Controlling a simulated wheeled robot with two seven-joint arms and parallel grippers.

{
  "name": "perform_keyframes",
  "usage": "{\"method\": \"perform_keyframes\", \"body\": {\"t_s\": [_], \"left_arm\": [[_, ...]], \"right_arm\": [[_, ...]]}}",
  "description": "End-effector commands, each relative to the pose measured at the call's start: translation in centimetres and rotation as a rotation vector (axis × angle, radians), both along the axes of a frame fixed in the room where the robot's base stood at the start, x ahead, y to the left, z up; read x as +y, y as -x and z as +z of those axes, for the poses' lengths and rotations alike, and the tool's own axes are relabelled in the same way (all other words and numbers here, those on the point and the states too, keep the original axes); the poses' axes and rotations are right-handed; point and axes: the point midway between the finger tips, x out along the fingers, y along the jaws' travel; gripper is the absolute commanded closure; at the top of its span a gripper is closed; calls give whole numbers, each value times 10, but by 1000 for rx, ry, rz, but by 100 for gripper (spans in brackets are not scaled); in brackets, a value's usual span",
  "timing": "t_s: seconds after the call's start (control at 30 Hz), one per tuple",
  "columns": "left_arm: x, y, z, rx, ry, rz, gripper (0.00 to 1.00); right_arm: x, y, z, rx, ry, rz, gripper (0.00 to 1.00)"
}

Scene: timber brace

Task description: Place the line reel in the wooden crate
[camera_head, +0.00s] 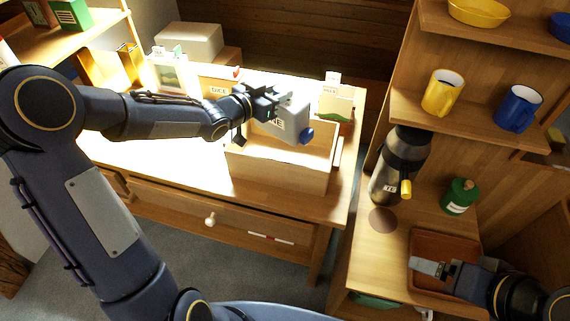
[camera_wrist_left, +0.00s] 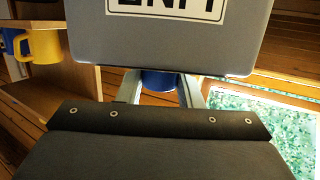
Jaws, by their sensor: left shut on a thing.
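The line reel (camera_head: 287,124) is a grey boxy case with a dark-lettered white label and a blue round knob. My left gripper (camera_head: 268,101) is shut on it and holds it above the wooden crate (camera_head: 279,169). The crate is an open, light box on the wooden worktop. In the left wrist view the reel's grey case (camera_wrist_left: 180,45) fills the top, and a blue part shows between the fingers of my left gripper (camera_wrist_left: 163,92). My right gripper (camera_head: 432,268) is over a brown tray at the lower right; its opening is unclear.
The brown tray (camera_head: 423,246), a green bottle (camera_head: 459,197) and a dark flask (camera_head: 397,170) stand on the right counter. Yellow (camera_head: 441,93) and blue (camera_head: 518,109) mugs sit on a shelf above. Small labelled boxes and a card stand behind the crate.

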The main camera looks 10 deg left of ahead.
Motion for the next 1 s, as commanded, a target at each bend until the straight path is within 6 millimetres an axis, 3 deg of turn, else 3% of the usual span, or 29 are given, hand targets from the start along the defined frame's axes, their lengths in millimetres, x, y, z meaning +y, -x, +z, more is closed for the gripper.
{"method": "perform_keyframes", "body": {"t_s": [0.03, 0.1, 0.47, 0.67, 0.9, 1.0], "left_arm": [[0, 0, -13, -1, 1, -1, 97], [0, 0, -20, -2, 1, -1, 97], [0, 0, -75, 4, 3, 0, 97], [0, 0, -90, -1, 0, 0, 97], [0, 0, -121, 1, 2, 0, 97], [0, 0, -122, -2, 0, 1, 97]], "right_arm": [[0, 0, -11, 0, 0, 0, 13], [0, 0, -15, 0, 0, 0, 13], [0, 0, -20, 0, 0, 0, 13], [0, 0, -20, 0, 0, 0, 13], [0, 0, -19, 0, 0, 0, 13], [0, 0, -19, 0, 0, 0, 13]]}}
